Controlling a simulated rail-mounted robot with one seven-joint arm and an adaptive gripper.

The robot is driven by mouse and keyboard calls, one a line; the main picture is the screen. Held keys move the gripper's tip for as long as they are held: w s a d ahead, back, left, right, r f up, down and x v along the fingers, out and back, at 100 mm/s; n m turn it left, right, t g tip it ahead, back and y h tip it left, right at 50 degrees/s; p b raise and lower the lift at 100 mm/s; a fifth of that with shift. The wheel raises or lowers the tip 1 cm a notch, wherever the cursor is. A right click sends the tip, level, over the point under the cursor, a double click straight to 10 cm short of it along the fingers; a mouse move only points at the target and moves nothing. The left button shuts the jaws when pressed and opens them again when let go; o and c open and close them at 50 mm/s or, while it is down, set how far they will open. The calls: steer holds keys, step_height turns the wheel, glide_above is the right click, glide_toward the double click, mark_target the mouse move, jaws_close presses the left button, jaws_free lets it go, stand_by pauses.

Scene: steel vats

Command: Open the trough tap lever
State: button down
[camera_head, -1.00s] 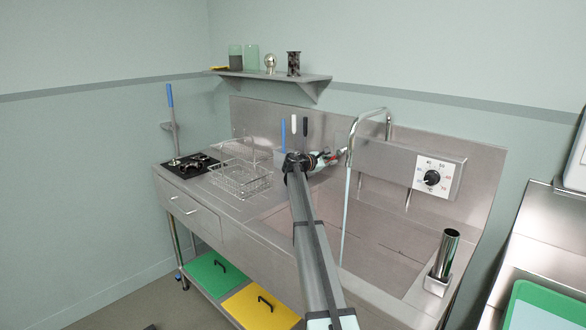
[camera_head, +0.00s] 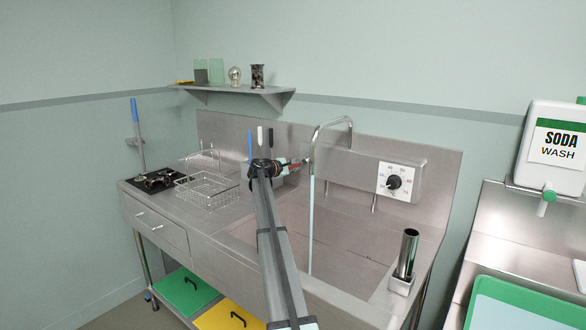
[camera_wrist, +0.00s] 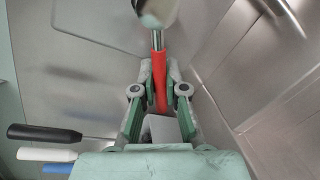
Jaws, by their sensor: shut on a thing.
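The trough tap lever is a red handle (camera_wrist: 159,62) on a metal stem, in the middle of the wrist view. My gripper (camera_wrist: 160,80) is shut on the red handle, one finger at each side. In the head view my gripper (camera_head: 285,167) is at the tap, mostly hidden by my arm, with a bit of red showing beside it. The tap's curved steel spout (camera_head: 330,122) stands just right of it. A thin pale blue stream (camera_head: 311,225) runs from the spout down to the trough (camera_head: 345,250).
A wire basket (camera_head: 208,188) stands left of the trough. A panel with a black dial (camera_head: 394,182) is on the right. A soda wash container (camera_head: 555,148) hangs at the far right.

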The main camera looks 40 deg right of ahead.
steer(key=c, duration=1.2)
jaws_free()
steer(key=v, duration=1.2)
